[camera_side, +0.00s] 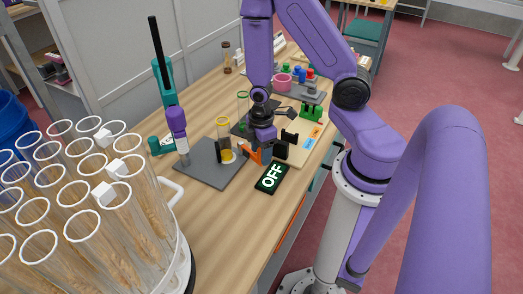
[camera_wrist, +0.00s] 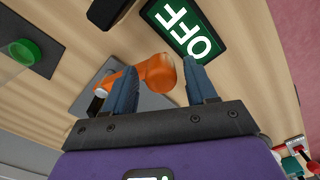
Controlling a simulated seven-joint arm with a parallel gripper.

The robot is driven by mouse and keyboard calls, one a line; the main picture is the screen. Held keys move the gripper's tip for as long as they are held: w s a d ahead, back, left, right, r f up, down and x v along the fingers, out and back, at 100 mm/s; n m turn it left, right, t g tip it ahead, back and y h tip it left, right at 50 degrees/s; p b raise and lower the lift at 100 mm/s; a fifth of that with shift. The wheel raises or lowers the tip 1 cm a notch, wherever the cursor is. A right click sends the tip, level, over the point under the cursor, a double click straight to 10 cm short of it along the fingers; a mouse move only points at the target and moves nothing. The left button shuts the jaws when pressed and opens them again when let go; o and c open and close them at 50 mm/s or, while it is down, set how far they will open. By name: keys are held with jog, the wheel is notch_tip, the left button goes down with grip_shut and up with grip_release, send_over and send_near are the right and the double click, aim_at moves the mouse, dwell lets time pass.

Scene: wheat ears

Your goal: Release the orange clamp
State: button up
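The orange clamp (camera_side: 254,155) sits at the right edge of a grey plate (camera_side: 205,172), beside a glass tube with a yellow rim (camera_side: 223,124) and yellow content at its bottom. My gripper (camera_side: 262,142) is just above the clamp in the side view, its fingers partly hidden there. In the wrist view my gripper (camera_wrist: 161,75) has its two blue-grey fingers apart. The rounded end of the orange clamp (camera_wrist: 158,73) shows between them, with a gap to the right finger. The left finger overlaps the clamp; I cannot tell whether it touches.
A black stand (camera_side: 290,145) and a green block (camera_side: 312,113) are to the right. A rack of tall tubes with wheat ears (camera_side: 100,200) fills the left front.

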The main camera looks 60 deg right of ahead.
dwell(0.3)
notch_tip(320, 180, up, 17)
jog(key=shift+r, duration=0.2)
dwell(0.9)
jog(key=s+a+r+n, duration=0.1)
jog(key=s+a+r, duration=0.1)
jog(key=s+a, duration=0.8)
jog(key=s, duration=0.3)
jog(key=shift+s+r, duration=0.3)
